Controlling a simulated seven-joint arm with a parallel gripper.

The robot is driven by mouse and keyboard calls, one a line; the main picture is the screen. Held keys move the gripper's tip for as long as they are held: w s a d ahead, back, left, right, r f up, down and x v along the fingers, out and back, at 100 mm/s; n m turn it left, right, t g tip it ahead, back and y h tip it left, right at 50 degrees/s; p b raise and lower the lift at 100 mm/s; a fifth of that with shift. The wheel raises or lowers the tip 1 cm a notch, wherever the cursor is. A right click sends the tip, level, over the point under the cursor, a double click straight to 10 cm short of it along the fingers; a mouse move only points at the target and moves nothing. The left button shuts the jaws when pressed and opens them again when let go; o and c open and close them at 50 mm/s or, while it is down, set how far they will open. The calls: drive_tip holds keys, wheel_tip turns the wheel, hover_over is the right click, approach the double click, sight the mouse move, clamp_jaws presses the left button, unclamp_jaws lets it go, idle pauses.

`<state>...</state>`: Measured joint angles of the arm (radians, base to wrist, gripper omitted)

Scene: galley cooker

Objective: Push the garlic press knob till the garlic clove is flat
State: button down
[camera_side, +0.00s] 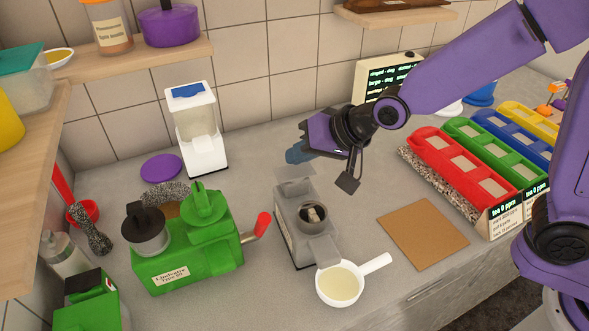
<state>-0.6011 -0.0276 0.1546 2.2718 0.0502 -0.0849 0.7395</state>
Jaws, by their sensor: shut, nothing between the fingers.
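The garlic press (290,222) is a grey block standing on the counter, left of the brown board. A pale piece that looks like the garlic clove (314,214) sits in its round dark cup and does not look flat. A raised light-grey part (296,182) stands at the back of the press; I cannot tell whether it is the knob. My purple gripper (297,154) is shut and empty, with bluish tips pointing left. In the picture it is just above the back of the press. Whether it touches the press cannot be made out.
A white pan (324,286) with pale contents stands at the front of the press. A green machine (190,254) with a red-tipped crank is close on its left. A white dispenser (205,150) stands behind. A brown board (423,234) and coloured bins (463,163) are to the right.

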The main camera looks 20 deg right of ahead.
sight(295, 171)
drive_tip(key=shift+f, duration=0.1)
drive_tip(key=shift+f, duration=0.35)
drive_tip(key=shift+f, duration=0.7)
idle(1.0)
drive_tip(key=shift+s+d+f, duration=0.1)
drive_tip(key=shift+s+f, duration=0.1)
drive_tip(key=shift+f, duration=0.2)
idle(0.6)
drive_tip(key=shift+r, duration=0.1)
drive_tip(key=shift+w+r, duration=0.1)
drive_tip(key=shift+r, duration=1.15)
